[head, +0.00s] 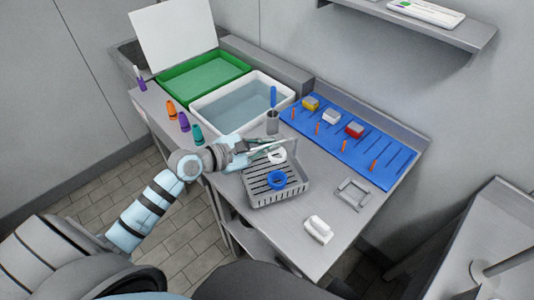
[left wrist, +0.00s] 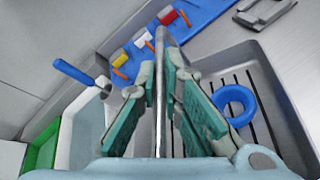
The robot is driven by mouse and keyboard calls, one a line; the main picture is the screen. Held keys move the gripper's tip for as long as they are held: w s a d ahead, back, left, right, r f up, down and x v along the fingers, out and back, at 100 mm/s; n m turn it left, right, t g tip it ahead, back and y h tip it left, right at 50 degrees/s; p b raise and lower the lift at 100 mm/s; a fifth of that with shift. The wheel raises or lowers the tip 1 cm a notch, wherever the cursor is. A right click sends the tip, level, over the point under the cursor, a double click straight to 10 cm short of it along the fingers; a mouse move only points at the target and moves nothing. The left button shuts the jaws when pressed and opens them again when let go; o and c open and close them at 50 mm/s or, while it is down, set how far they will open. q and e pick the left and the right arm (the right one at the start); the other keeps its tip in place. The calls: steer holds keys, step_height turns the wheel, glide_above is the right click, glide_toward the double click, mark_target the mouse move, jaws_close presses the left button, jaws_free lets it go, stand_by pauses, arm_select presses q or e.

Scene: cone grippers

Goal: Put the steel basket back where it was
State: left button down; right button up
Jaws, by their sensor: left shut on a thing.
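A grey slotted basket (head: 304,186) stands on the table. The basket (left wrist: 285,95) and blue ring (left wrist: 234,104) also show in the left wrist view. My left gripper (head: 262,148) is above the basket's far left side. In the left wrist view its green fingers (left wrist: 160,105) are shut on a thin steel-coloured piece (left wrist: 160,60), seen nearly edge on. A grey frame-like item (head: 353,193) lies right of the slotted basket. My right gripper is not in view.
A white tub of water (head: 275,90) and a green tray (head: 205,78) stand behind. A grey cup (head: 272,123) with a blue stick is close to my left gripper. A blue mat (head: 340,135) holds small blocks. A white item (head: 318,230) lies near the front edge.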

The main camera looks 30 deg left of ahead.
arm_select(q)
step_height(320, 180, down, 2)
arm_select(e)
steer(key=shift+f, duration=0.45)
arm_select(q)
steer(key=c, duration=1.7)
jaws_free()
